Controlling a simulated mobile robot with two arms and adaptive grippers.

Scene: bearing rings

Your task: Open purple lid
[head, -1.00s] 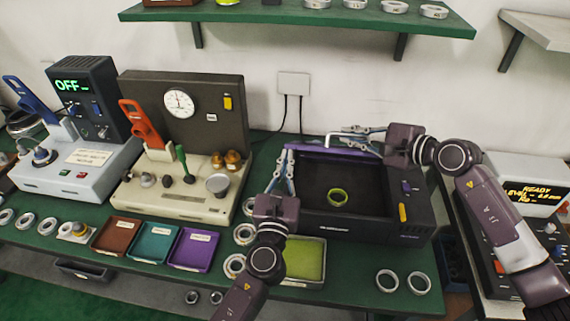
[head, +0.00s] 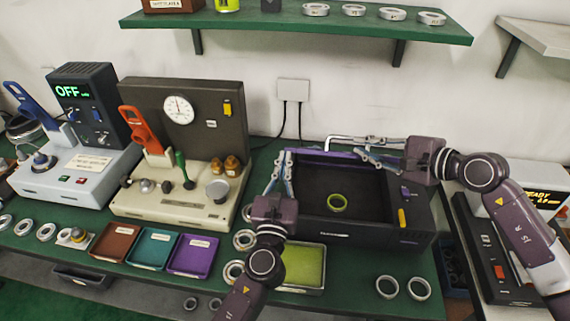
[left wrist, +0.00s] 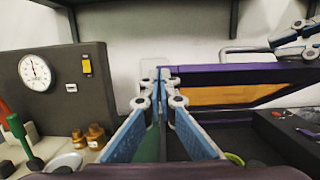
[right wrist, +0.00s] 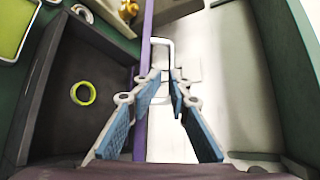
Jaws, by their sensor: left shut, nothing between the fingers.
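The black box (head: 365,228) has its purple lid (head: 318,154) raised along its back edge. The left wrist view shows the lid (left wrist: 215,69) with an orange panel beneath its purple edge. A pale bent handle (head: 340,138) stands out from the lid; it also shows in the right wrist view (right wrist: 163,41). My left gripper (head: 283,158) is shut and empty by the lid's left end; whether it touches is unclear. My right gripper (head: 362,148) has its fingers apart near the handle and purple edge.
A yellow-green ring (head: 337,202) lies inside the box. A beige gauge machine (head: 190,205) stands to the left. A green-padded tray (head: 303,264) and loose metal rings (head: 387,287) lie in front. A shelf (head: 300,22) hangs above.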

